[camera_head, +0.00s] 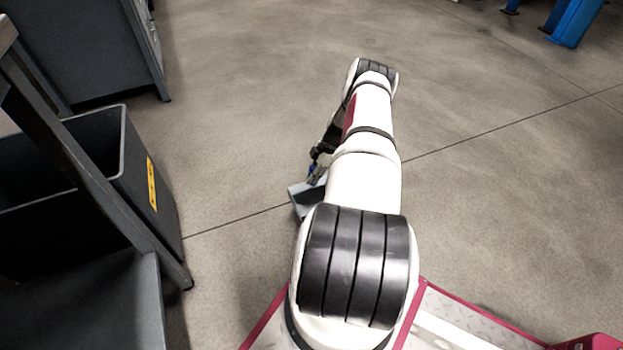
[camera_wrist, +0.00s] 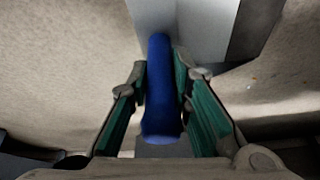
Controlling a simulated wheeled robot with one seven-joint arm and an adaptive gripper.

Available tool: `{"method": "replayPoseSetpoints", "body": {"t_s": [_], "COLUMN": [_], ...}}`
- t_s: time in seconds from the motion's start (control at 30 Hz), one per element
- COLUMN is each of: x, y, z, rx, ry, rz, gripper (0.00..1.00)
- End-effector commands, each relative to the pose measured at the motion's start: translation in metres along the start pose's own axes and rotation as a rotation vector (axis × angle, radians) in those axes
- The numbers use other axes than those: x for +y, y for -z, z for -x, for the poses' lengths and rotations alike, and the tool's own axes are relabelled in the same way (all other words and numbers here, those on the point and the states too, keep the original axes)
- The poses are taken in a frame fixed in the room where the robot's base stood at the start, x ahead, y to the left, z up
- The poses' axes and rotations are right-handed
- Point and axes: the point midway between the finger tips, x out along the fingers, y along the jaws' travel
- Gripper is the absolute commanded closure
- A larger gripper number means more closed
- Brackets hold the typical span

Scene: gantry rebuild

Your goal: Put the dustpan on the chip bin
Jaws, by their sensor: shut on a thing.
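The dustpan (camera_head: 306,196) shows in the head view as a grey pan left of my arm, partly hidden behind it. In the wrist view its grey pan (camera_wrist: 205,30) is at the top and its blue handle (camera_wrist: 161,90) runs between my fingers. My gripper (camera_wrist: 163,85) is shut on the blue handle; in the head view it shows small and dark (camera_head: 316,172) beside my arm. The chip bin (camera_head: 140,165) is probably the dark grey open bin with a yellow label at the left. The dustpan is apart from it, to its right.
A dark metal frame with a slanted leg (camera_head: 95,180) and a grey shelf (camera_head: 110,310) stands in front of the bin. A grey cabinet (camera_head: 85,45) is at the back left. Blue legs (camera_head: 574,22) stand at the far right. The concrete floor between is clear.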

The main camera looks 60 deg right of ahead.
Motion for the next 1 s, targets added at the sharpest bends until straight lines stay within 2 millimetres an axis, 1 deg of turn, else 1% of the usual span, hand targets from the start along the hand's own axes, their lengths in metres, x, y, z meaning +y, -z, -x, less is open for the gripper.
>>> {"method": "replayPoseSetpoints", "body": {"t_s": [0.13,0.27,1.0], "x": [0.000,-0.002,-0.016], "y": [0.006,0.017,0.092], "z": [-0.002,-0.008,-0.048], "rx": [0.001,0.001,0.001], "ry": [0.000,0.000,0.001], "rz": [0.002,0.002,0.002], "gripper": [1.00,1.00,1.00]}}
